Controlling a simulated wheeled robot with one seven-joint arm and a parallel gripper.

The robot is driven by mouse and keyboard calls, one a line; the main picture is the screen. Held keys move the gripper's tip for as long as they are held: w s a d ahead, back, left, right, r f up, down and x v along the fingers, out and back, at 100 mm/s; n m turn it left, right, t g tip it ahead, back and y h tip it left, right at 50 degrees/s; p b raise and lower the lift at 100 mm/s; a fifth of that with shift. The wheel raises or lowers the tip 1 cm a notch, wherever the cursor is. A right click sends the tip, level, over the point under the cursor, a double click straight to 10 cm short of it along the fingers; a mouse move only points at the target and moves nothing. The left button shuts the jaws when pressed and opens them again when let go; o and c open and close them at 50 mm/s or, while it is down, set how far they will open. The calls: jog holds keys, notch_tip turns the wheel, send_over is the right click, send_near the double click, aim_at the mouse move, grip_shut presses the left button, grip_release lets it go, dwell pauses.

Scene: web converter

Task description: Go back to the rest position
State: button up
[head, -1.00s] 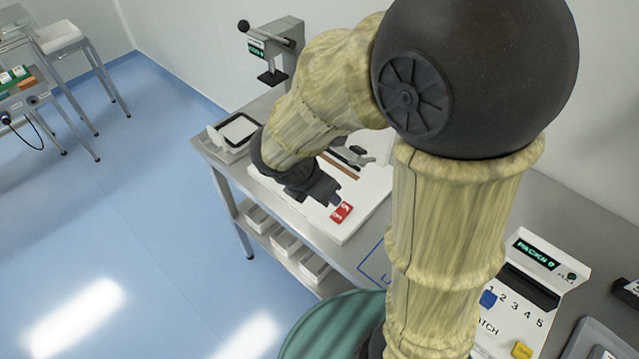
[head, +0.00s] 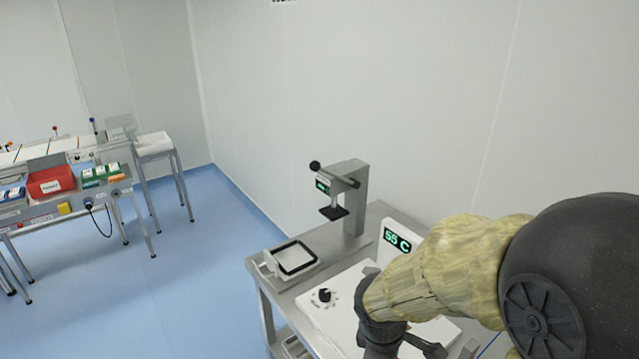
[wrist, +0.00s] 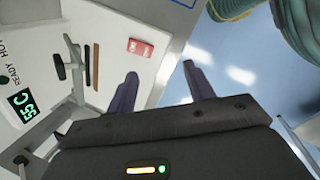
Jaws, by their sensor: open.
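My gripper shows in the wrist view (wrist: 160,88) with its two dark fingers spread apart and nothing between them. It is over the front edge of the white heated plate unit (wrist: 110,75), beyond which the blue floor shows. In the head view my arm reaches in from the right, with its wrist in front of the white unit (head: 345,330); the fingertips are cut off at the bottom. A red piece with white marks (wrist: 140,47) lies on the white surface, apart from the fingers.
A display reading 55 C (head: 397,239) stands at the unit's back. A press (head: 345,200) and a black-rimmed tray (head: 296,256) stand on the bench's far end. Another bench (head: 70,205) with bins stands at the left. The floor (head: 180,290) between is clear.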

jog(key=d+m, duration=0.1)
jog(key=m, duration=0.3)
jog(key=d+m+y, duration=0.1)
jog(key=m, duration=0.4)
jog(key=d+m+t+y, duration=0.1)
jog(key=m, duration=0.3)
jog(key=shift+s+f+m, duration=0.1)
jog(key=shift+s+m, duration=0.25)
jog(key=shift+m, duration=0.05)
